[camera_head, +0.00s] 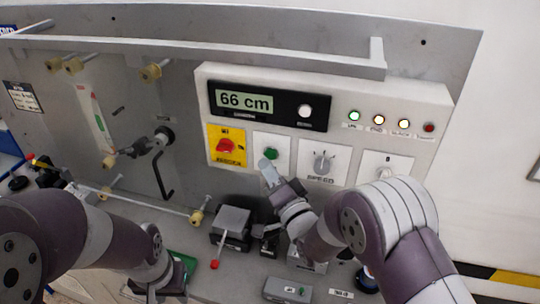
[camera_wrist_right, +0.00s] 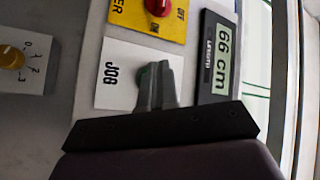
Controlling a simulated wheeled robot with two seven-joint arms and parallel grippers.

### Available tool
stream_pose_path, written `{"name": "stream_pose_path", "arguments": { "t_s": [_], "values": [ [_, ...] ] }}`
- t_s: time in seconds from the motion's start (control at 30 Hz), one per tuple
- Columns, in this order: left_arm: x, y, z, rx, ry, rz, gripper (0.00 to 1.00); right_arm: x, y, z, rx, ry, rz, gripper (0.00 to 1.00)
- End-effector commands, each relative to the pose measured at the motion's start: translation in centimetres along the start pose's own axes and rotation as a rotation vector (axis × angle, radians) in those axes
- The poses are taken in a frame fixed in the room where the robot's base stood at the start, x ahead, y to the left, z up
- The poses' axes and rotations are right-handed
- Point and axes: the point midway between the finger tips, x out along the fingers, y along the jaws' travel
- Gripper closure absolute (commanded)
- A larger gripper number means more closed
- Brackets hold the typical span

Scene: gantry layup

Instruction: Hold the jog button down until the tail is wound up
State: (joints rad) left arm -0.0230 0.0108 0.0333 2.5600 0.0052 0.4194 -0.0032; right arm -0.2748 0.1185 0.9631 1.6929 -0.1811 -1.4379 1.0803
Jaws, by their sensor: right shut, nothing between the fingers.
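The green jog button (camera_head: 270,153) sits on a white plate on the control panel. My right gripper (camera_head: 268,168) is shut and empty, with its tips right at the button's lower edge. In the right wrist view the shut fingers (camera_wrist_right: 157,82) cover most of the button on the JOG plate (camera_wrist_right: 116,75). I cannot tell whether the button is pressed in. The length display (camera_head: 245,101) reads 66 cm, also in the wrist view (camera_wrist_right: 222,60). I cannot pick out the tail. My left gripper (camera_head: 160,286) is low at the left, its fingers not clear.
A red knob on a yellow plate (camera_head: 226,146) is left of the jog button, and a speed knob (camera_head: 322,162) is right of it. Lamps (camera_head: 379,119) line the panel's upper right. A grey box (camera_head: 231,222) with a red-tipped lever stands below. A rail (camera_head: 200,53) crosses above.

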Motion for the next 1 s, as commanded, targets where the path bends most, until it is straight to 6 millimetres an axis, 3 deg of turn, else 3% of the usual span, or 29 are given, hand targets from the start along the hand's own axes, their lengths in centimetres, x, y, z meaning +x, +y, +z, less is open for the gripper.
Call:
{"name": "stream_pose_path", "arguments": {
  "t_s": [0.27, 0.7, 1.0],
  "values": [
    [0.0, 0.0, 0.0, 0.000, 0.000, 0.000, 0.62, -0.2, -0.2, 0.2, 0.000, 0.000, -0.001, 1.00],
    [0.0, 0.0, 0.0, 0.000, 0.000, 0.000, 0.62, -3.2, -2.4, 2.4, 0.001, -0.001, -0.002, 1.00],
    [0.0, 0.0, 0.0, 0.000, 0.000, 0.000, 0.62, -3.5, -2.6, 2.5, 0.000, 0.000, -0.001, 1.00]
  ]
}}
